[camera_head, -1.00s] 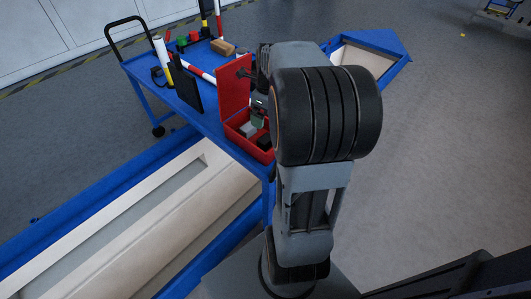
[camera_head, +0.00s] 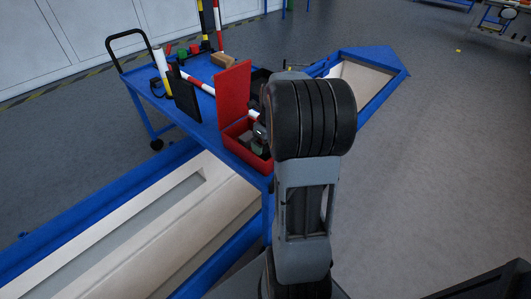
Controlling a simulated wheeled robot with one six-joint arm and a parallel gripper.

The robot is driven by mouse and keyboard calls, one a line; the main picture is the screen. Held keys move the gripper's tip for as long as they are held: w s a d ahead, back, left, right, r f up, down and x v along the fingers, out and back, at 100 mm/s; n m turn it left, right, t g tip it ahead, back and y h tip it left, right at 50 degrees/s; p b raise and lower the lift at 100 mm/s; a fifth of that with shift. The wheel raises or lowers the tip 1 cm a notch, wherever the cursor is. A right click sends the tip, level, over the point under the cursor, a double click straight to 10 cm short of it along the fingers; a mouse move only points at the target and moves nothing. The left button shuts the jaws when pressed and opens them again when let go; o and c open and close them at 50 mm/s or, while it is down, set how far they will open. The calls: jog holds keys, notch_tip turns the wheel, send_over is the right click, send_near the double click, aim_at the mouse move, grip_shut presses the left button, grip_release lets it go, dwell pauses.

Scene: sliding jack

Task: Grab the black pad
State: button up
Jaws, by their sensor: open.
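A flat black panel (camera_head: 186,96), which looks like the black pad, stands upright on the blue cart. It is left of the raised lid of a red case (camera_head: 233,96). My gripper (camera_head: 262,82) is mostly hidden behind my own arm's large dark joint. Only a dark part of it shows just right of the red lid, apart from the panel. Its fingertips are not clear, and I see nothing held. The panel's lower edge is near the cart top; the case interior is partly covered by my arm.
The blue cart (camera_head: 205,127) also carries a red-and-white pole, a white-and-yellow post (camera_head: 161,68), a brown block (camera_head: 222,60) and small red and green parts. A long blue-edged pit (camera_head: 110,228) lies in front. Open floor (camera_head: 440,150) is at the right.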

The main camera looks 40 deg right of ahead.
aim_at(266, 147)
jog(key=f, duration=0.1)
jog(key=f+b, duration=0.1)
jog(key=f, duration=0.1)
jog(key=f+b, duration=0.1)
jog(key=shift+w+a+f, duration=0.1)
jog(key=shift+w+f, duration=0.3)
jog(key=shift+r, duration=0.1)
jog(key=c, duration=1)
